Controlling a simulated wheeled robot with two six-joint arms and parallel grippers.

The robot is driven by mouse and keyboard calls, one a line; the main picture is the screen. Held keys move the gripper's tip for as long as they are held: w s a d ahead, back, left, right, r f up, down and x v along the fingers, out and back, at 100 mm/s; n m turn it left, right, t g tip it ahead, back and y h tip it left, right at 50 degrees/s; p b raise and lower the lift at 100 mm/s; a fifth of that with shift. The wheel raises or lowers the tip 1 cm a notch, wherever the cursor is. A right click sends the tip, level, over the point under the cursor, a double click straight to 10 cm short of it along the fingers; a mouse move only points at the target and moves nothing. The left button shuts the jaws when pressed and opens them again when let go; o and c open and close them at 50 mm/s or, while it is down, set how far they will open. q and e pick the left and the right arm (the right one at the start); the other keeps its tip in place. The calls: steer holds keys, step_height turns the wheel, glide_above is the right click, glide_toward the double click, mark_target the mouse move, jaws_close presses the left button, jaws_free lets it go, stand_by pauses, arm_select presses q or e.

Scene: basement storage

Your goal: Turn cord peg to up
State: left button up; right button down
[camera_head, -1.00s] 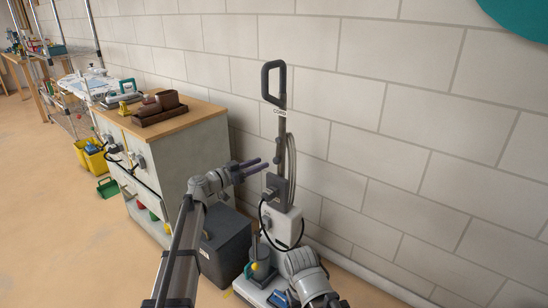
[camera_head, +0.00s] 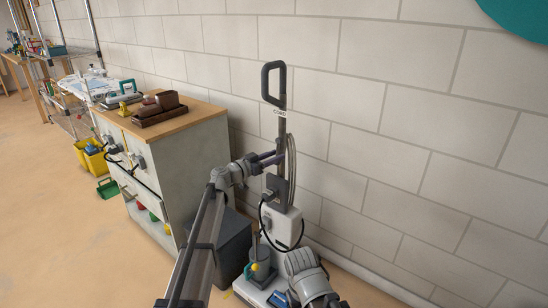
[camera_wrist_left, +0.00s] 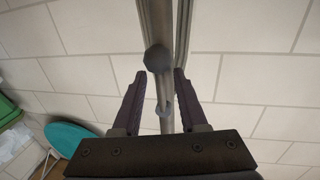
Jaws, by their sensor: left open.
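A tall upright machine (camera_head: 282,225) stands against the wall, with a black loop handle and a pole labelled CORD. A looped grey cord (camera_head: 291,165) hangs along its pole. My left gripper (camera_head: 280,156) is at the pole, below the label. In the left wrist view, its two dark fingers (camera_wrist_left: 159,76) are open, one on each side of the pole. A round dark knob (camera_wrist_left: 157,58), seemingly the cord peg, shows between the fingertips. Whether the fingers touch it I cannot tell. A grey wrist part of mine (camera_head: 303,266) is low by the machine's base; its jaw state is unclear.
A wood-topped cabinet (camera_head: 196,117) with brown items stands left of the machine. A dark grey box (camera_head: 232,246) is on the floor between them. The block wall (camera_head: 420,130) is close behind the pole. Open floor (camera_head: 60,230) lies at the left.

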arm_select(q)
jaws_close()
stand_by(0.3)
steer(key=shift+s+d, duration=0.1)
steer(key=shift+d, duration=0.1)
stand_by(0.9)
